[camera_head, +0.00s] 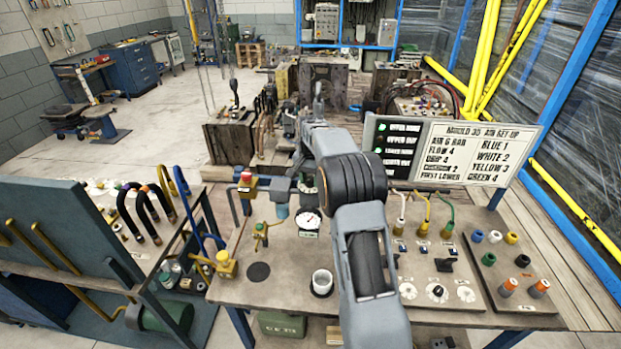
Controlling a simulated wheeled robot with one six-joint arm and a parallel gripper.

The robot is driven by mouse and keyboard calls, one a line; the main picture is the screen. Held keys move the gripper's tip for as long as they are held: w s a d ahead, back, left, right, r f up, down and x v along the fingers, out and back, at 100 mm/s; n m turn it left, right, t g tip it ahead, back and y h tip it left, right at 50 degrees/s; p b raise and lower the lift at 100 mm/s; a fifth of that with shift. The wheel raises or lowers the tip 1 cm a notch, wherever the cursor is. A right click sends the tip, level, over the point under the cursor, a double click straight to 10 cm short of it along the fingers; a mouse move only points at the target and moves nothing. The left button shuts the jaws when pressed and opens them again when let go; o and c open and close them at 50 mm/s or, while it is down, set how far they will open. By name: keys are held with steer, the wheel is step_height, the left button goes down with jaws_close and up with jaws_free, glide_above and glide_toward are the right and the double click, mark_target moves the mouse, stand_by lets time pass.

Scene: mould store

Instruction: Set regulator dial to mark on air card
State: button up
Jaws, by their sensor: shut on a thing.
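A regulator dial cannot be made out clearly there; my arm covers part of that area.
A red-topped valve (246,179) and a brass tap (259,232) stand left of the gauge. Coloured hoses (423,210), switches and dials (437,291) lie right. A dark panel (394,149) with green lamps adjoins the card.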

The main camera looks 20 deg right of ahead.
mark_target(310, 179)
steer(key=shift+m, duration=0.7)
steer(key=o, duration=0.9)
step_height(310, 179, up, 14)
steer(key=shift+f, duration=0.1)
stand_by(0.7)
